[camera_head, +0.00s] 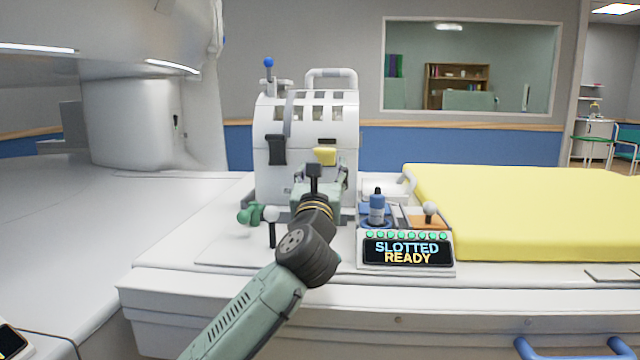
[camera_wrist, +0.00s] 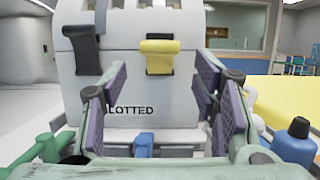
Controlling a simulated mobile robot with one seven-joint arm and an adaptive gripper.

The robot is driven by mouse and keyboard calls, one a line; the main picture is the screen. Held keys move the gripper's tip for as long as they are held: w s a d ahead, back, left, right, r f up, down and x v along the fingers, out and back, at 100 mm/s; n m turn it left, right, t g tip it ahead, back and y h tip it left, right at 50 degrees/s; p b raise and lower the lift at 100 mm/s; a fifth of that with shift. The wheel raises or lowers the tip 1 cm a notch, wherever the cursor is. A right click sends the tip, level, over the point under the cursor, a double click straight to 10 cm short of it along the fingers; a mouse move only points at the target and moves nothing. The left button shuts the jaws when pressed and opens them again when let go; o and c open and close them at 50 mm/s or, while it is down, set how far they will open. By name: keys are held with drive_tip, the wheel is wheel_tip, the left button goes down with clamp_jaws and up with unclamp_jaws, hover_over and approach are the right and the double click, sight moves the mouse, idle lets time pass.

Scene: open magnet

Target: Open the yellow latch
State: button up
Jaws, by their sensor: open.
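The yellow latch (camera_head: 325,156) is on the front of a white, round-topped device (camera_head: 300,115), right of a black latch (camera_head: 277,150). In the wrist view the yellow latch (camera_wrist: 159,57) hangs from a dark mount at the upper middle, with the black latch (camera_wrist: 86,50) to its left. My gripper (camera_wrist: 160,95) is open and empty, its purple-padded fingers spread on either side of the space below the yellow latch. In the head view my arm hides part of the device's lower front. The gripper appears apart from the latch.
A display (camera_head: 408,251) reads "SLOTTED READY". Another white-knobbed lever (camera_head: 271,216) and a green knob (camera_head: 250,214) are left of my arm. A yellow mattress (camera_head: 530,210) lies to the right.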

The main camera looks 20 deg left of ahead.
drive_tip(key=v, duration=0.5)
drive_tip(key=shift+s+d+f, duration=0.1)
drive_tip(key=shift+s, duration=0.1)
drive_tip(key=shift+o, duration=0.7)
drive_tip(key=g+p, duration=0.3)
drive_tip(key=p, duration=1.6)
approach(325, 152)
drive_tip(key=w, duration=0.2)
drive_tip(key=shift+h, duration=0.4)
drive_tip(key=p+x, duration=0.1)
drive_tip(key=x, duration=0.2)
drive_tip(key=p+x, duration=0.1)
drive_tip(key=x, duration=0.2)
drive_tip(key=a+p+x, duration=0.1)
drive_tip(key=p+x, duration=0.1)
drive_tip(key=x, duration=0.2)
drive_tip(key=shift+s, duration=0.2)
clamp_jaws()
